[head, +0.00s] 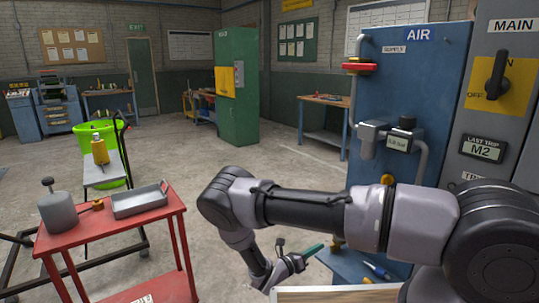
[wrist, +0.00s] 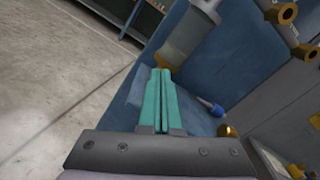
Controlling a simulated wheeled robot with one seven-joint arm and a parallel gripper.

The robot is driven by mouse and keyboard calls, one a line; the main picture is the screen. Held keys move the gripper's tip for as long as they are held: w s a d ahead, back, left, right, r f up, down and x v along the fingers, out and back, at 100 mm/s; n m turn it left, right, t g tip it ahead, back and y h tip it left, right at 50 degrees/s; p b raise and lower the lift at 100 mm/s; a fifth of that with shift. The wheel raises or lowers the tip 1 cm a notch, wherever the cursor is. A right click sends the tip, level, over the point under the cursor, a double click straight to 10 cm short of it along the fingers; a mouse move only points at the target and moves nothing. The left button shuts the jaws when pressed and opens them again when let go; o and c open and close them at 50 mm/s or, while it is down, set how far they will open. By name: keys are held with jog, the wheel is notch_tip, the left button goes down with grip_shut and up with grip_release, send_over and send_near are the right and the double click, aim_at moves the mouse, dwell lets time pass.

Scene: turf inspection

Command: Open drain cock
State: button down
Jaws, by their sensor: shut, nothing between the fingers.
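The blue air panel (head: 405,100) carries grey pipework with a red handle (head: 358,67) at its top. In the wrist view a grey cylinder with an amber-tinted lower part (wrist: 188,40) hangs on the blue panel, with a brass-coloured end at its bottom that may be the drain cock (wrist: 169,62). My gripper (wrist: 160,73) has its green fingers together and empty, pointing toward that end; I cannot tell whether they touch it. In the head view my gripper (head: 319,246) is low in front of the panel, beside a small brass-coloured part (head: 336,243). My arm hides the panel's lower middle.
A blue-handled tool (wrist: 211,107) lies on the blue shelf below the panel. Several brass fittings (wrist: 288,14) stick out at the wrist view's upper right. A red cart (head: 95,225) with a metal tray (head: 140,201) stands at the left.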

aim_at(325, 256)
jog(key=shift+x, duration=2)
jog(key=shift+s+d+f, duration=0.2)
jog(key=shift+s+f, duration=0.1)
jog(key=shift+f, duration=0.15)
jog(key=shift+s+d, duration=0.1)
jog(key=shift+s, duration=0.1)
jog(key=shift+w+r, duration=0.15)
jog(key=shift+r, duration=0.1)
jog(key=shift+a+r, duration=0.1)
jog(key=shift+a, duration=0.25)
jog(key=v, duration=0.5)
jog(key=shift+a+r, duration=0.1)
jog(key=shift+a, duration=0.15)
